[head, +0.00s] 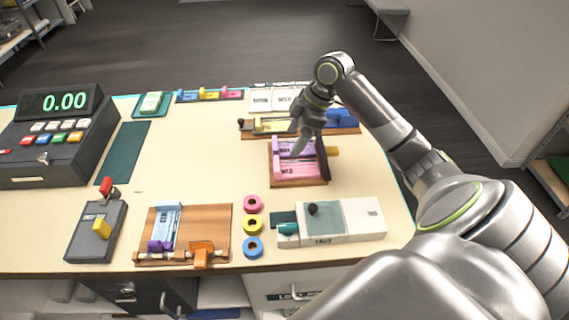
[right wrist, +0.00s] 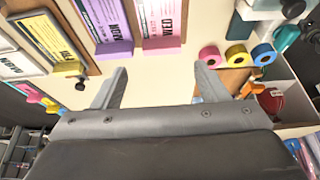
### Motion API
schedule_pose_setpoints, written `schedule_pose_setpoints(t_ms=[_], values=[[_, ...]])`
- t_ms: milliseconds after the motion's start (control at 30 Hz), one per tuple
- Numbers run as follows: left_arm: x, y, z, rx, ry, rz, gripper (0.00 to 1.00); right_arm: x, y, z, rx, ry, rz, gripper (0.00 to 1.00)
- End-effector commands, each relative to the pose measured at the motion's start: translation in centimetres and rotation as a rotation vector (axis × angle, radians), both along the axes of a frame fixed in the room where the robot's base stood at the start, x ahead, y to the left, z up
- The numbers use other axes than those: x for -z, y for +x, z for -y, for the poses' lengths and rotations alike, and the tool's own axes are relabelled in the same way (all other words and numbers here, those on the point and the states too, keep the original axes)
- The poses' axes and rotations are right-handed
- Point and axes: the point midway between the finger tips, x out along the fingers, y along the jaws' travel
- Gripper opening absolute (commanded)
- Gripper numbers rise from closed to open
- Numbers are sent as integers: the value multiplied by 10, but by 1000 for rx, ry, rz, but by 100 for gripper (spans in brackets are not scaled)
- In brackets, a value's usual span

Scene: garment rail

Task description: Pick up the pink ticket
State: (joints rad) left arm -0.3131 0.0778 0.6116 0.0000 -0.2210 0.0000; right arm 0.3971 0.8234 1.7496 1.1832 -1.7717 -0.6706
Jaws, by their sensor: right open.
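The pink ticket stack (head: 290,170), printed "WED", lies in a wooden tray (head: 300,184) right of the table's middle, on the near side of a purple stack (head: 287,147). In the right wrist view the pink ticket (right wrist: 162,18) and the purple "MON" stack (right wrist: 104,24) lie side by side near the top. My right gripper (head: 309,148) is over this tray and hides part of it. In the right wrist view its two fingers (right wrist: 160,84) are wide apart with nothing between them. The pink ticket is beyond the fingertips. My left gripper is not in view.
Behind the tray is another wooden tray with a yellow stack (head: 271,126). Pink, yellow and blue tape rolls (head: 252,225) and a white device (head: 350,220) stand nearer. A wooden board with blue tickets (head: 165,222) and a cash register (head: 45,140) are left.

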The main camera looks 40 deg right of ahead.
Motion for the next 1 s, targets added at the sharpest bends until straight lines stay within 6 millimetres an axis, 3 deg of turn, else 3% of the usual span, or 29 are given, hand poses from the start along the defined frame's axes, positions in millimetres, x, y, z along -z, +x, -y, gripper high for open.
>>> schedule_pose_setpoints(t_ms=[300,467,800,1000], values=[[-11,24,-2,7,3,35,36,38,8,-14,1,1,-2,67],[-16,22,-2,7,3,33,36,44,9,-17,0,1,-2,67],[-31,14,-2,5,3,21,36,82,17,-35,1,1,-2,67],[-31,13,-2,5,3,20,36,87,19,-35,0,-2,0,67]])
